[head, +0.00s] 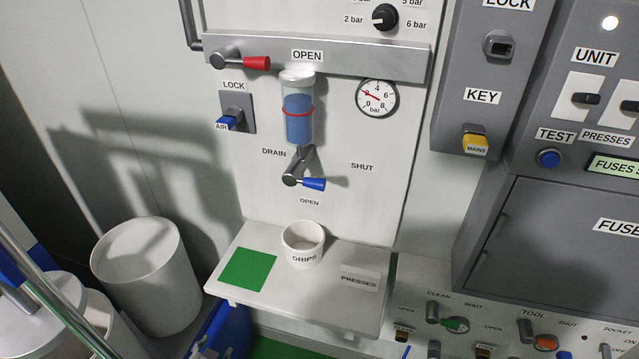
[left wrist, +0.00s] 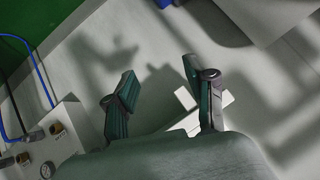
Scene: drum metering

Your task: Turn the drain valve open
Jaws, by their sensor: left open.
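The drain valve (head: 292,180) hangs under a clear bowl (head: 298,112) holding blue liquid. Its short lever with a blue grip (head: 313,184) points right and slightly down; the SHUT label (head: 361,167) is to its right and the OPEN label (head: 309,202) just below. Nothing touches the lever. My left gripper (left wrist: 158,75) shows in the left wrist view, fingers spread and empty, over a pale surface; the valve cannot be made out there. I cannot make out either gripper's fingers in the head view.
A white DRIPS cup (head: 302,245) stands on the shelf below the valve, beside a green square (head: 248,268). A red-handled valve (head: 256,63) and a pressure gauge (head: 377,98) are above. White bins (head: 150,275) stand lower left. Space before the lever looks clear.

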